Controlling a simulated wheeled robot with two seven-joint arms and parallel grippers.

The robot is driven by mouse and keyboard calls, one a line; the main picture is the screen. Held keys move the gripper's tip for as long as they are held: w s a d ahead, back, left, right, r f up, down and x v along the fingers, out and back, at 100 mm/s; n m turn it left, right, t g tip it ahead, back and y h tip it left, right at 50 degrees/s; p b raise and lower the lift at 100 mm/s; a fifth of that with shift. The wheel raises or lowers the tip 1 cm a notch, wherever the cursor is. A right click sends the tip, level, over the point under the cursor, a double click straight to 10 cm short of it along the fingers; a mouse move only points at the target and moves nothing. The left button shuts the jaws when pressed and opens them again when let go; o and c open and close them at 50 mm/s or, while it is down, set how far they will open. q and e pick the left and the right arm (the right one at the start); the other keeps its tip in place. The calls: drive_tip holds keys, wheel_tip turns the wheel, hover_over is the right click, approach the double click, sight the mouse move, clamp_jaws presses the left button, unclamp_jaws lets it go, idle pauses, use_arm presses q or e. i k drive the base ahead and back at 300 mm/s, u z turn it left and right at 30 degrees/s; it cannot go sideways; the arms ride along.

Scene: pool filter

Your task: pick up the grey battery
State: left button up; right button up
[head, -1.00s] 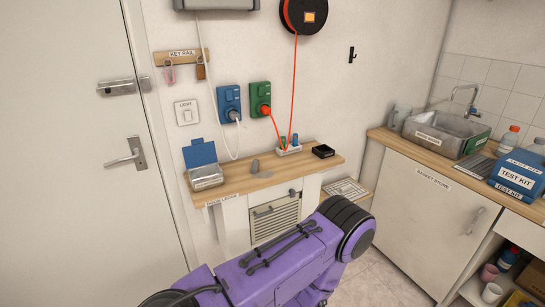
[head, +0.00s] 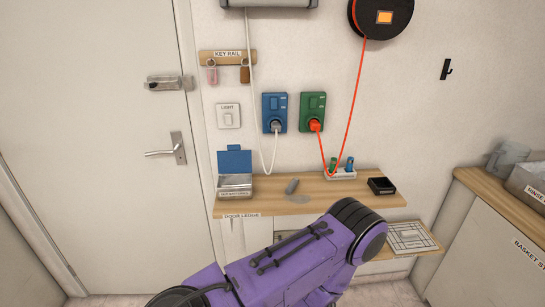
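One of my purple arms crosses the lower middle of the head view, in front of the ledge. Neither gripper shows, and nothing touches the cylinder.
On the ledge stand an open box with a blue lid (head: 235,161), a white holder (head: 341,173) with green and blue pieces and a black tray (head: 381,186). Blue (head: 275,112) and green (head: 312,111) sockets with plugged cables are above. A counter (head: 510,200) is at right.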

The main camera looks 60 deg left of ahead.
sight(294, 182)
drive_tip(key=u, duration=0.8)
drive_tip(key=i, duration=0.7)
drive_tip(key=u, duration=0.8)
